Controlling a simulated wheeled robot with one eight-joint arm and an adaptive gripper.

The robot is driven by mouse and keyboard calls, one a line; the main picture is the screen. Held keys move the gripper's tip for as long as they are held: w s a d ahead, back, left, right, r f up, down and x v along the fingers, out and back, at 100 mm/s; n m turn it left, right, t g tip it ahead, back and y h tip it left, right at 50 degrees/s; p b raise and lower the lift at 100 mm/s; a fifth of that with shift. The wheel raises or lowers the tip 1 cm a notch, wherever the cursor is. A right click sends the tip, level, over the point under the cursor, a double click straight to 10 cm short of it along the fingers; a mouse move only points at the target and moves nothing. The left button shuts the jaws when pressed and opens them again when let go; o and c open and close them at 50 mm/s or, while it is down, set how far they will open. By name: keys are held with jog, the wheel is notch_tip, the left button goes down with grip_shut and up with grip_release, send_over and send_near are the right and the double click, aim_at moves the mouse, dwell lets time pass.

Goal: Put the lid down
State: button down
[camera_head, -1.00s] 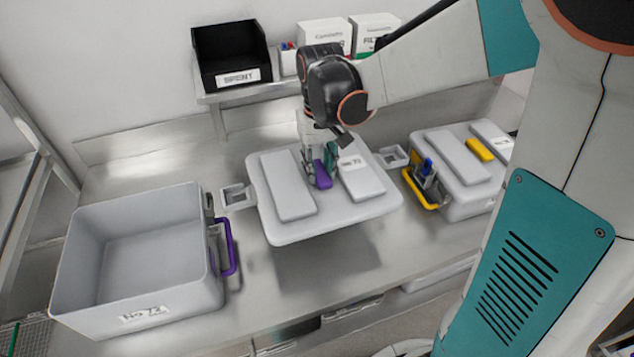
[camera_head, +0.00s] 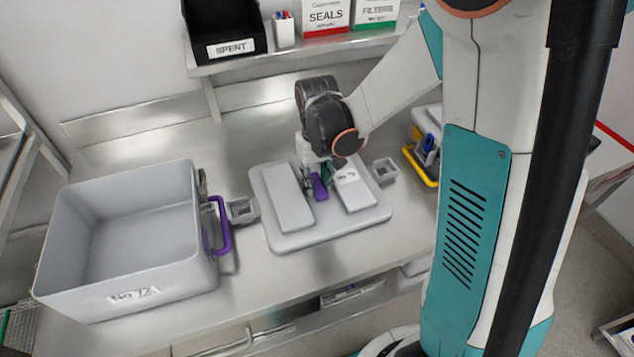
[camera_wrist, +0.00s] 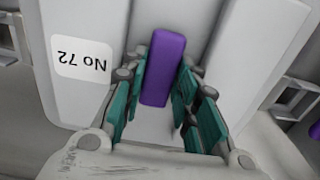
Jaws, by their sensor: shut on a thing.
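The grey lid (camera_head: 325,226) has two raised pads, a "No 72" label and a purple grip bar (camera_head: 319,187). It lies level, low over the steel bench or resting on it; I cannot tell whether it touches. My gripper (camera_head: 319,176) points down from above and is shut on the purple bar. In the wrist view the bar (camera_wrist: 163,68) lies between the green fingers of my gripper (camera_wrist: 164,84). The open grey No 72 tub (camera_head: 125,293), with a purple latch (camera_head: 223,226), stands left of the lid and looks empty.
A yellow-latched container (camera_head: 428,130) stands to the right, partly hidden by my arm. A shelf behind holds a black SPENT bin (camera_head: 225,30), a pen cup (camera_head: 284,32), and SEALS (camera_head: 325,14) and FILTERS (camera_head: 376,12) boxes. Bench behind the lid is clear.

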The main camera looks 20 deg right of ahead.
aim_at(317, 185)
jog(key=c, duration=1.2)
grip_release()
jog(key=shift+f, duration=0.1)
jog(key=shift+c, duration=0.2)
notch_tip(317, 185, up, 12)
jog(key=p, duration=0.4)
jog(key=s+r+t, duration=0.3)
jog(key=s+r, duration=0.1)
jog(key=s, duration=0.3)
jog(key=s+r+t, duration=0.4)
jog(key=s+r, duration=0.1)
jog(key=s, duration=0.3)
jog(key=shift+s+r, duration=0.2)
jog(key=shift+r, duration=0.1)
